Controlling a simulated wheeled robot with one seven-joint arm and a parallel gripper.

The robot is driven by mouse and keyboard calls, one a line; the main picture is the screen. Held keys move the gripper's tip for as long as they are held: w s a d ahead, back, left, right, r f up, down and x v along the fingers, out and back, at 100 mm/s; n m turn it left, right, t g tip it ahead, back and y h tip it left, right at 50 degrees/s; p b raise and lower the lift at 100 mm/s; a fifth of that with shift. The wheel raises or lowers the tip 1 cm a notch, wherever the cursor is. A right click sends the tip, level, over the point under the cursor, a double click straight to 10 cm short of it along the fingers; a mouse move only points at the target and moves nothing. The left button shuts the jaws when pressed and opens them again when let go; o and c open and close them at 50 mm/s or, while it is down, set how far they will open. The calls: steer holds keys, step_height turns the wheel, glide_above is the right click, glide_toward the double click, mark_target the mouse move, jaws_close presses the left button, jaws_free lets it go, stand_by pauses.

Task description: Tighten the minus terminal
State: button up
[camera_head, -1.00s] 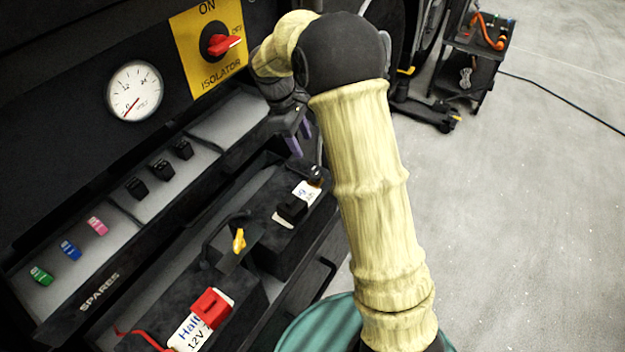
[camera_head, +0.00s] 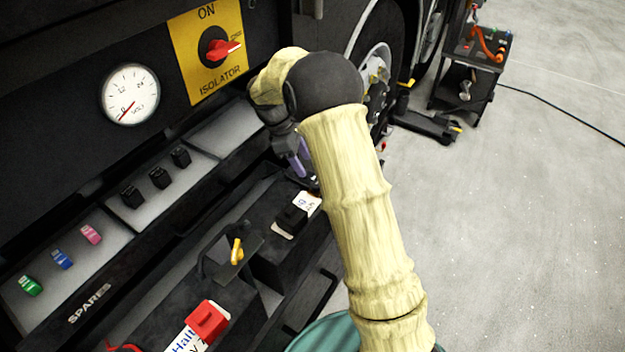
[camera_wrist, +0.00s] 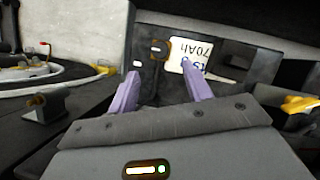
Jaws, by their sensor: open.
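The battery (camera_head: 272,255) with a white label stands in the open tray below the isolator panel. In the wrist view, a dark round terminal clamp (camera_wrist: 160,49) sits on the battery top beside the "70Ah" label (camera_wrist: 188,52); I take it for the minus terminal. In the head view my arm and fingers mostly hide that spot. My gripper (camera_head: 299,161) has purple fingers pointing down over the battery's far end. In the wrist view my gripper (camera_wrist: 160,74) is open and empty, with the clamp beyond and between the fingertips. I cannot tell whether they touch it.
A black cover (camera_head: 291,219), a yellow-handled part (camera_head: 237,250) and a red cover (camera_head: 207,320) stand along the batteries. The spares shelf (camera_head: 120,235) holds coloured and black fuses. The red isolator switch (camera_head: 220,48) and voltmeter (camera_head: 130,93) are above.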

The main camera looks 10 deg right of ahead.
steer(key=x, duration=0.8)
steer(key=shift+b, duration=0.3)
steer(key=shift+r, duration=0.1)
steer(key=c, duration=1)
steer(key=shift+o, duration=0.2)
